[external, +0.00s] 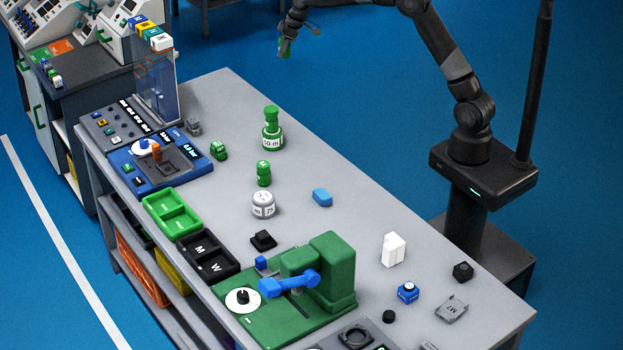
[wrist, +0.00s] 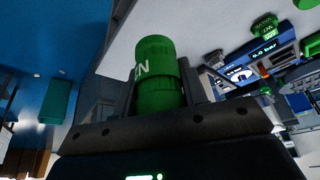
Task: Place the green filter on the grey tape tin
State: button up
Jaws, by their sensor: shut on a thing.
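My gripper (external: 287,46) is up past the far edge of the bench, at the top of the external view. It is shut on a green filter (external: 284,49), a ribbed green cylinder with white lettering. In the wrist view the filter (wrist: 158,75) sits between the two fingers. The grey tape tin (external: 263,206), a low round grey-white tin with dark marks, stands on the bench with its top bare. It is well below and left of my gripper in the external view. I cannot pick the tin out in the wrist view.
Another small green cylinder (external: 264,173) stands just behind the grey tin. A green-and-white tin (external: 272,142) with a green piece on top stands farther back. A blue block (external: 322,197) lies to the right. Green (external: 172,212) and black trays and a green press (external: 330,275) are nearby.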

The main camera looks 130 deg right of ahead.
jog(key=w+a+n+y, duration=0.1)
jog(key=w+a+n, duration=0.3)
jog(key=w+a, duration=1.25)
jog(key=n+y, duration=0.2)
jog(key=n, duration=0.4)
send_over(257, 200)
jog(key=s, duration=0.2)
jog(key=shift+t, duration=0.4)
jog(key=f, duration=1.1)
jog(key=shift+d+f, duration=0.2)
jog(key=shift+d, duration=0.05)
jog(key=shift+w+a+f, duration=0.2)
jog(key=shift+f, duration=1.95)
